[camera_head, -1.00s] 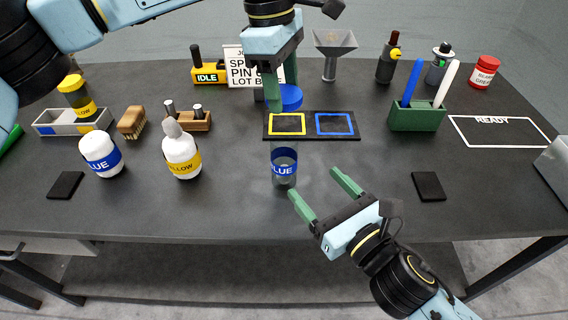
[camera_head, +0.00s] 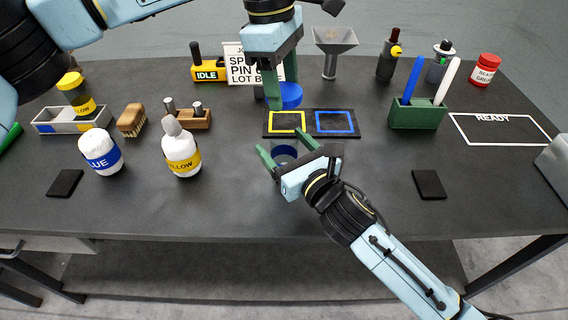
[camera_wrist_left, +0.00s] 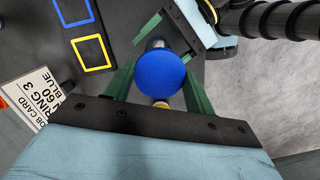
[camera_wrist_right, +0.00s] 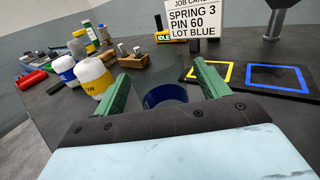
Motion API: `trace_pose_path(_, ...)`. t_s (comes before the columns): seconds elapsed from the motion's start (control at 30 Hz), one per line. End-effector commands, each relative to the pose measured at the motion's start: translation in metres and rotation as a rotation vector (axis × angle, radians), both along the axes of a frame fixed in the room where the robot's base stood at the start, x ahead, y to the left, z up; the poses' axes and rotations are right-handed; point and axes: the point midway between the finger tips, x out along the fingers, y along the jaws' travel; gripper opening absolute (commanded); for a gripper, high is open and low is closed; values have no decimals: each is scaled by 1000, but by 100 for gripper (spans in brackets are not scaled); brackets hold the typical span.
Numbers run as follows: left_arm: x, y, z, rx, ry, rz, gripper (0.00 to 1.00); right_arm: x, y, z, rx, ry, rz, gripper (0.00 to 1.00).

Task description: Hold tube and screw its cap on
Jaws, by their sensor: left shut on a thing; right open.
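My left gripper (camera_head: 282,98) is shut on a round blue cap (camera_head: 290,95), held in the air above the dark mat. The cap also shows between its fingers in the left wrist view (camera_wrist_left: 161,75). The clear tube with a blue label (camera_head: 284,152) stands upright on the table below the cap, a gap between them. My right gripper (camera_head: 286,148) is open, with one finger on each side of the tube. Its palm hides the tube's lower part in the head view. In the right wrist view the tube (camera_wrist_right: 165,96) lies between the open fingers; contact cannot be told.
Behind the tube lies a dark mat (camera_head: 268,133) with yellow and blue squares. White bottles labelled blue (camera_head: 101,152) and yellow (camera_head: 181,152) stand left. A green holder (camera_head: 418,117) with two pens stands right. The front right table is mostly clear, with a black pad (camera_head: 429,184).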

Motion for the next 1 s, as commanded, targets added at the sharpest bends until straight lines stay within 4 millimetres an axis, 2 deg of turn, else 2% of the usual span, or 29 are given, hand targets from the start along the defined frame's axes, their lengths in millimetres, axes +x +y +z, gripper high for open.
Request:
trace_pose_path(0.2, 0, 0, 0, 0, 0, 0, 33, 0, 0, 0, 1, -1, 0, 74)
trace_pose_path(0.7, 0, 0, 0, 0, 0, 0, 33, 0, 0, 0, 1, -1, 0, 8)
trace_pose_path(0.87, 0, 0, -6, 1, 2, 0, 33, 0, 0, 0, 0, 0, 0, 7)
trace_pose_path(1.0, -1, 0, -24, -1, 3, 0, 33, 0, 0, 0, 1, -1, 0, 7)
